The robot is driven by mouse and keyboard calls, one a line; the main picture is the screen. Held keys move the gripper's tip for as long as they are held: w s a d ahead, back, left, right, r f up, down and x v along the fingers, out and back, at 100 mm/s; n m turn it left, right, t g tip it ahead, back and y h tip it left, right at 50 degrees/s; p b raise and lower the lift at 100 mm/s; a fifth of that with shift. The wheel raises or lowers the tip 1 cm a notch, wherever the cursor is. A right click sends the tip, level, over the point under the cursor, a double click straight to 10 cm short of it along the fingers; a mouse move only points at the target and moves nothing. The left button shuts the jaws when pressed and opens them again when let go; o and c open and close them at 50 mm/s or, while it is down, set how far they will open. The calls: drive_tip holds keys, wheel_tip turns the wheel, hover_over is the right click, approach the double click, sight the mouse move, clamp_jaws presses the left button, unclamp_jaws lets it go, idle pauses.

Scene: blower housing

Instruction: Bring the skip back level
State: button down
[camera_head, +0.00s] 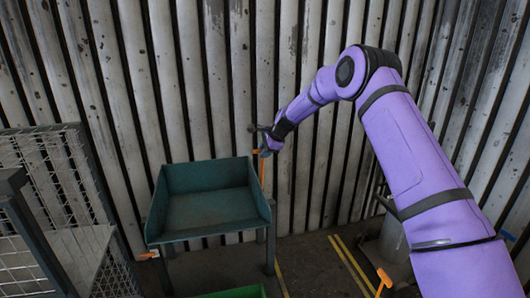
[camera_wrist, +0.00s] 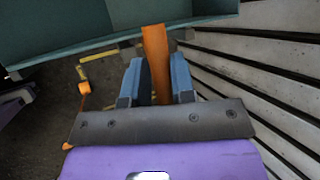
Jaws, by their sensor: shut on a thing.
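The skip is a dark green open tray (camera_head: 205,210) on legs, against the ribbed wall in the head view. I see into it and it looks empty; its back and side walls stand up above the floor of the tray. I cannot tell exactly how far it tilts. An orange lever (camera_head: 262,173) stands upright at its right side. My gripper (camera_head: 266,150) is at the top of that lever. In the wrist view, the blue fingers (camera_wrist: 158,80) are shut on the orange lever (camera_wrist: 154,45), with the skip's green side (camera_wrist: 220,30) just beyond.
A wire mesh cage (camera_head: 45,165) stands at the left. A green edge (camera_head: 235,292) shows at the bottom. Another orange handle (camera_head: 384,278) is at the lower right, near a grey post (camera_head: 393,240). Yellow lines (camera_head: 350,262) mark the dark floor.

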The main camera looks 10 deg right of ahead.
drive_tip(key=shift+w+d+r, duration=0.15)
drive_tip(key=shift+w+r, duration=0.1)
drive_tip(key=shift+w, duration=0.1)
drive_tip(key=c, duration=1.1)
unclamp_jaws()
drive_tip(key=shift+w+f, duration=0.15)
drive_tip(key=shift+f, duration=0.05)
drive_tip(key=v, duration=1)
drive_tip(key=shift+s+d+r, duration=0.1)
drive_tip(key=shift+s+r, duration=0.15)
drive_tip(key=shift+s, duration=0.05)
